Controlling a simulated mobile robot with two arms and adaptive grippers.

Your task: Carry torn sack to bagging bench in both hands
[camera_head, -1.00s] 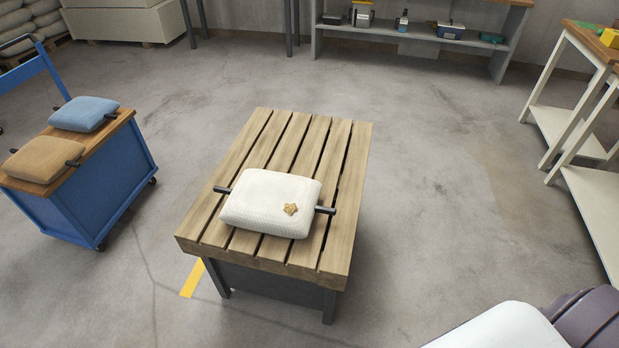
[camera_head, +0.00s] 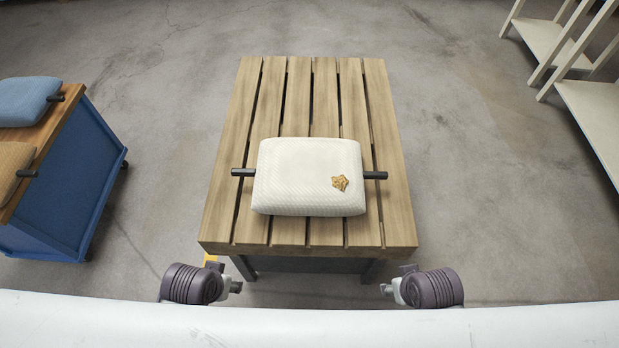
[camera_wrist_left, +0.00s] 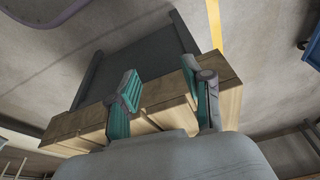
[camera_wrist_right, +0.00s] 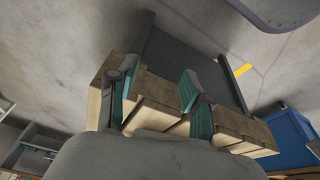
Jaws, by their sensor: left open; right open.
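The torn sack (camera_head: 306,178) is white, with a ragged tan tear patch (camera_head: 340,183) at its right front. It lies on a slatted wooden stand (camera_head: 372,225), with a dark handle sticking out at each side. My left gripper (camera_head: 238,287) and my right gripper (camera_head: 384,290) are in front of the stand's near edge, apart from the sack. In the left wrist view the left gripper (camera_wrist_left: 165,95) has its green-padded fingers spread and empty. In the right wrist view the right gripper (camera_wrist_right: 155,97) is also spread and empty. The sack does not show in the wrist views.
A blue cart (camera_head: 60,200) with a blue sack (camera_head: 28,101) and a brown sack (camera_head: 12,168) stands at the left. White shelving (camera_head: 595,115) stands at the right back. The floor (camera_head: 470,150) between stand and shelving is clear.

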